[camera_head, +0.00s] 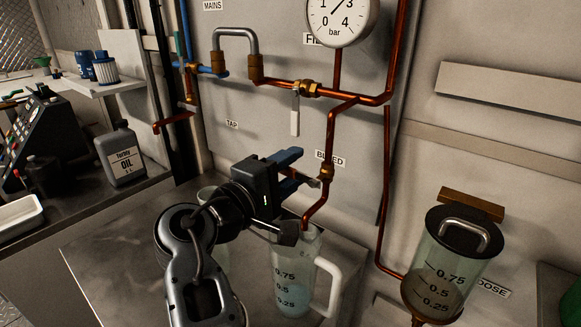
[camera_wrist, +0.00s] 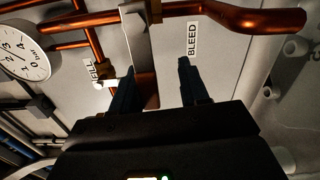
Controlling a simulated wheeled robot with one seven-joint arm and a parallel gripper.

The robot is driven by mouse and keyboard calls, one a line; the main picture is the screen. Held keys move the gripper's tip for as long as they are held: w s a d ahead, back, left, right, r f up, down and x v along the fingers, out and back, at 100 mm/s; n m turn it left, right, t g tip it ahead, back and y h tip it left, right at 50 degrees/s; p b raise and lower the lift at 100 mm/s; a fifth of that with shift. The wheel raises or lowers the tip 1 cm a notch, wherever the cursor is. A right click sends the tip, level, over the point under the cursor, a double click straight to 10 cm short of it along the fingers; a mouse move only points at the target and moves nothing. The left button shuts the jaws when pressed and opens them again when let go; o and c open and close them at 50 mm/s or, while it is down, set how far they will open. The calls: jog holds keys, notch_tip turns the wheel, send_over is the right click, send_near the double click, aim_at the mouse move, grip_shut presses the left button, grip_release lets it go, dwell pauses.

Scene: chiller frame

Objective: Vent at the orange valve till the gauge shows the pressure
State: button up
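The valve (camera_head: 327,172) by the BLEED label sits on a copper pipe that bends down over a clear jug. My gripper (camera_head: 303,167) is at its left, fingers pointing to it. In the wrist view my gripper (camera_wrist: 158,82) has its two dark fingers apart, with an orange-brown piece (camera_wrist: 146,92) between them, nearer the left finger. I see a gap to the right finger; contact on the left is unclear. The gauge (camera_head: 341,20) is cut off at the top; its needle points up and right, exact reading unclear. The gauge also shows in the wrist view (camera_wrist: 24,58).
The jug (camera_head: 294,275) holds pale blue liquid under the pipe outlet. A valve with a white lever (camera_head: 295,118) hangs above. A clear dosing vessel (camera_head: 452,255) stands at right. An oil can (camera_head: 124,158) stands on the left counter. Copper pipes run close around my gripper.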

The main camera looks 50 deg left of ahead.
jog(key=shift+r, duration=0.1)
jog(key=b+v, duration=0.1)
jog(key=v, duration=0.6)
jog(key=shift+s, duration=0.4)
